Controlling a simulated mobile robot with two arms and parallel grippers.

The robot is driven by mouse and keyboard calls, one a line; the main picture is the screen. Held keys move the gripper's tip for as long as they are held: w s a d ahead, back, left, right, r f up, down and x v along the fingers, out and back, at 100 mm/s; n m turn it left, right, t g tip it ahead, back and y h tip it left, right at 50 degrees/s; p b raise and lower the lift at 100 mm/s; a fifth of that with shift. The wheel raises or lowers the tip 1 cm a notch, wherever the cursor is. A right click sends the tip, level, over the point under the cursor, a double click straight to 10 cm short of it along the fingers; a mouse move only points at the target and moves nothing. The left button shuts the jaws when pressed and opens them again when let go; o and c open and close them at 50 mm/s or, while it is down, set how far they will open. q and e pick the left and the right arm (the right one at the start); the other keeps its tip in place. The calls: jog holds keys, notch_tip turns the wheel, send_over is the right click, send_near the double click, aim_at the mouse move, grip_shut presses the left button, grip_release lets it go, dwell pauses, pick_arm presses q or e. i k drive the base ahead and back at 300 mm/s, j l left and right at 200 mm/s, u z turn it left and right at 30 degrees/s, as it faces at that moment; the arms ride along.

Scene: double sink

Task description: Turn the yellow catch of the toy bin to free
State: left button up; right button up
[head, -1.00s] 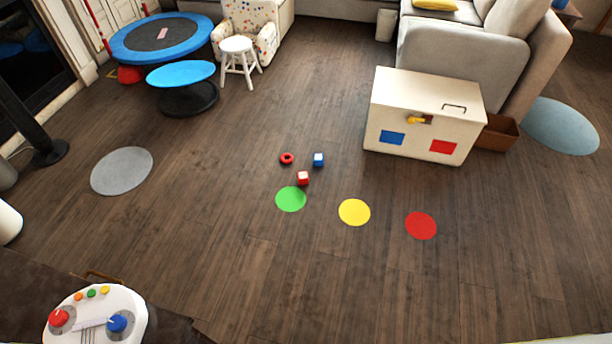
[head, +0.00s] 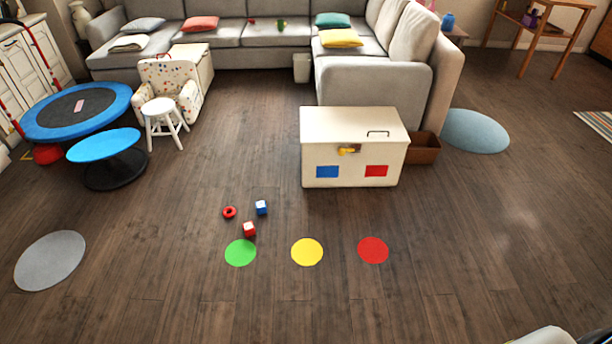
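The toy bin (head: 352,130) is a cream box with a closed lid, standing on the wooden floor in front of the grey sofa. Its front has a blue square, a red square and a yellow catch (head: 349,149) at the top middle. The catch looks roughly horizontal; it is too small to tell its exact position. Neither of my grippers is in view.
Green, yellow and red discs (head: 373,250) are flat nearby. A brown box (head: 424,147) stands right of the bin. Floor before the bin is clear.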

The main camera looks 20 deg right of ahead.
aim_at(342, 151)
jog(key=i+l+z, duration=0.25)
jog(key=i+l, duration=0.4)
jog(key=i+l+z, duration=0.3)
jog(key=i+l, duration=0.4)
